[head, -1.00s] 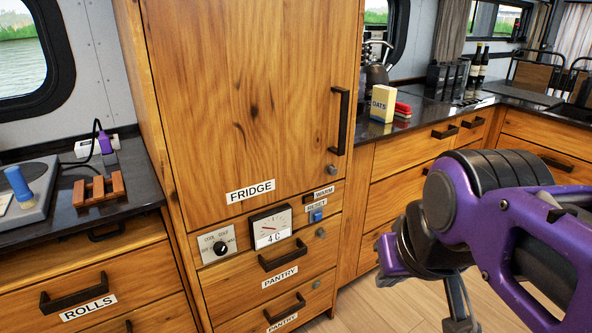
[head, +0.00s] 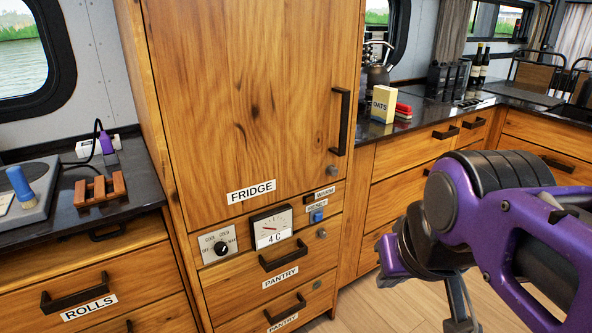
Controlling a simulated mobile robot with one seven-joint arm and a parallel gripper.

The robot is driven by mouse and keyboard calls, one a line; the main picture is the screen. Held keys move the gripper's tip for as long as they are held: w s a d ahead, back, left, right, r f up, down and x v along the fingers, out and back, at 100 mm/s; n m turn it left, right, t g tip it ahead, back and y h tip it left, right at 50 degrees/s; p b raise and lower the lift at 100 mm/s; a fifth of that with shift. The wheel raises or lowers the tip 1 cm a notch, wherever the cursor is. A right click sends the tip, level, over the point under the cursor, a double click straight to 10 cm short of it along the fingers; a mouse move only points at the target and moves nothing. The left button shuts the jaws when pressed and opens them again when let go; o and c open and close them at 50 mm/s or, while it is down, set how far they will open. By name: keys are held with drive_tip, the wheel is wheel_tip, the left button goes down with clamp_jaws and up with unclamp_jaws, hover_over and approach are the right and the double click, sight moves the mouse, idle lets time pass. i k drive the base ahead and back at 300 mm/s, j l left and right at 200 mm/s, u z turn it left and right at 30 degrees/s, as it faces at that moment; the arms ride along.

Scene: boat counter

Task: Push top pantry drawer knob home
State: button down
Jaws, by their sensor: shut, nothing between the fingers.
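The top pantry drawer (head: 290,263) is in the wooden cabinet below the fridge door, with a black bar handle and a PANTRY label. Its front looks about flush with the cabinet. A small round grey knob (head: 321,233) sits at its upper right corner. How far the knob stands out is too small to tell. My gripper (head: 460,318) is at the bottom edge, right of the drawer and well apart from it. Its fingers look shut and empty; their tips are cut off by the frame.
The lower pantry drawer (head: 285,312) has a similar knob (head: 317,285). Above are a dial panel (head: 219,246), a 4 C gauge (head: 271,229), a blue reset button (head: 317,216) and the fridge door (head: 245,110). Free floor (head: 375,305) lies between cabinet and gripper.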

sight(323, 235)
drive_tip(key=i+l+u, duration=0.25)
drive_tip(key=u, duration=0.25)
drive_tip(key=i+l+u, duration=0.2)
drive_tip(key=l+u, duration=0.25)
drive_tip(key=i+l+u, duration=0.15)
drive_tip(key=l+u, duration=0.35)
drive_tip(key=k+l+z, duration=0.1)
drive_tip(key=l, duration=0.25)
drive_tip(key=k+l, duration=0.3)
drive_tip(key=i+j, duration=0.15)
drive_tip(key=j, duration=0.2)
drive_tip(key=u, duration=0.05)
